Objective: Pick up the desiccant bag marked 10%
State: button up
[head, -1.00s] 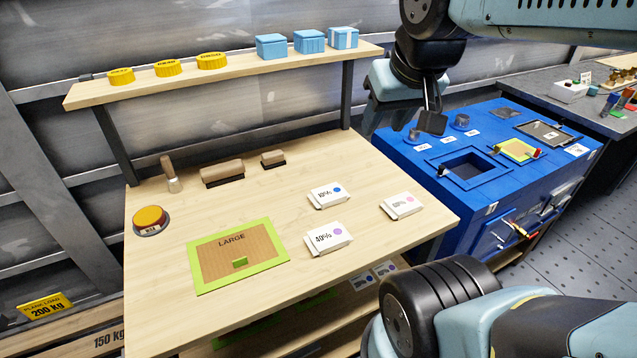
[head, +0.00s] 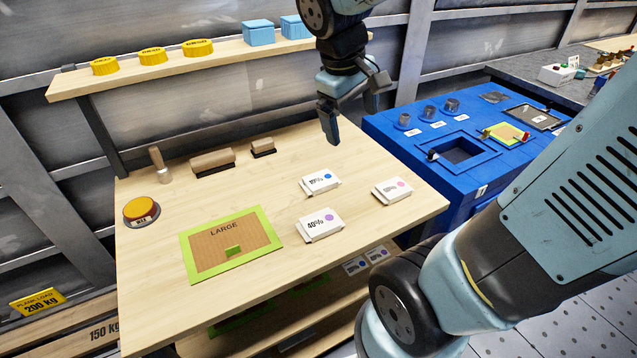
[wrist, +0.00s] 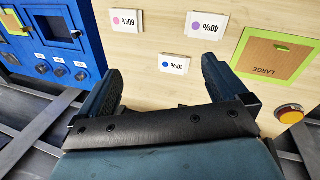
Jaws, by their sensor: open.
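The desiccant bag marked 10% (head: 320,182) is a small white packet with a blue dot, lying flat on the wooden table. In the wrist view the same bag (wrist: 174,64) shows between the fingertips, with its print upside down. My gripper (head: 353,112) is open and empty, above the back right part of the table, behind and above the bag and apart from it. Both fingers of my gripper (wrist: 163,72) show in the wrist view.
A 40% bag (head: 320,225) lies just in front and a pink-dotted bag (head: 392,189) to the right. A green-edged LARGE panel (head: 232,245) lies left. A blue cabinet (head: 400,150) stands right.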

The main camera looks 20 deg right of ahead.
jog(key=w+a+f+n+g+h, duration=0.2)
jog(key=w+a+f+n+h, duration=0.4)
jog(key=w+f, duration=0.4)
jog(key=n+t+h, duration=0.3)
jog(key=n+h, duration=0.2)
jog(key=n, duration=0.4)
send_near(317, 181)
jog(key=a+r, duration=0.2)
jog(key=shift+s+a, duration=0.25)
jog(key=shift+d+f, duration=0.1)
jog(key=shift+f, duration=0.1)
jog(key=x, duration=0.8)
jog(key=shift+w+f, duration=0.1)
jog(key=shift+w, duration=0.05)
jog(key=shift+f+x, duration=0.2)
jog(key=shift+x, duration=2.45)
jog(key=c, duration=1.1)
